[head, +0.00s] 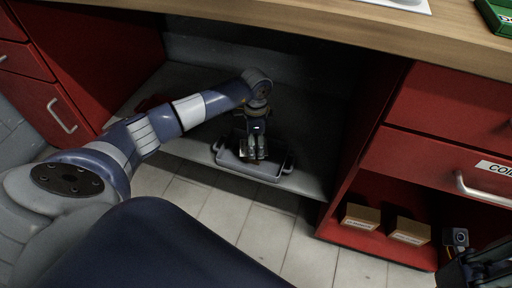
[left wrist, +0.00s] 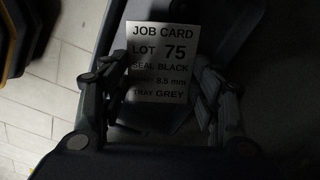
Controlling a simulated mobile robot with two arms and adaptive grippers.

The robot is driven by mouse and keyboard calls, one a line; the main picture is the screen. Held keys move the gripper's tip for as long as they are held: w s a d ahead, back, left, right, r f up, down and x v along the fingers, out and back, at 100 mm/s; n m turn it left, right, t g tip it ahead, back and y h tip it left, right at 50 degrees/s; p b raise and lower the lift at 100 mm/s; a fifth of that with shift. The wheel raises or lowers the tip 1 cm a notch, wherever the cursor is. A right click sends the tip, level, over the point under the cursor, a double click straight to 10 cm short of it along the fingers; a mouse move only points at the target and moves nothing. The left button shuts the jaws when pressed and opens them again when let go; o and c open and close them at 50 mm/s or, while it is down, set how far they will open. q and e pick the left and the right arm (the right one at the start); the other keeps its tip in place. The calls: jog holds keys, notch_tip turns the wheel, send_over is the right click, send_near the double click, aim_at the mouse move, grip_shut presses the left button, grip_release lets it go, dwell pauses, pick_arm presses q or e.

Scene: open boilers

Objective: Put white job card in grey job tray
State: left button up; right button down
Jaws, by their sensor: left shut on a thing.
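The grey job tray (head: 236,171), with a dark handle at each end, sits on the low shelf under the workbench. My left gripper (head: 256,155) reaches down over the tray and is shut on the white job card (left wrist: 160,58). In the left wrist view the card stands between the fingers, with its print "JOB CARD LOT 75" and "TRAY GREY" readable. In the head view the fingers mostly hide the card, and I cannot tell whether it touches the tray floor. My right gripper (head: 484,268) shows only partly at the bottom right corner, dark and cut off.
Red drawer cabinets flank the shelf (head: 190,147) left and right (head: 440,165). Two small cardboard boxes (head: 361,217) (head: 410,231) stand in the right cabinet's lower opening. The wooden worktop (head: 290,22) overhangs my left arm. The tiled floor in front is clear.

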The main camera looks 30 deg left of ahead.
pick_arm(q)
jog(key=shift+f+b, duration=0.4)
jog(key=shift+f, duration=0.5)
jog(key=shift+f, duration=0.25)
jog(key=o, duration=0.8)
jog(key=shift+f, duration=0.2)
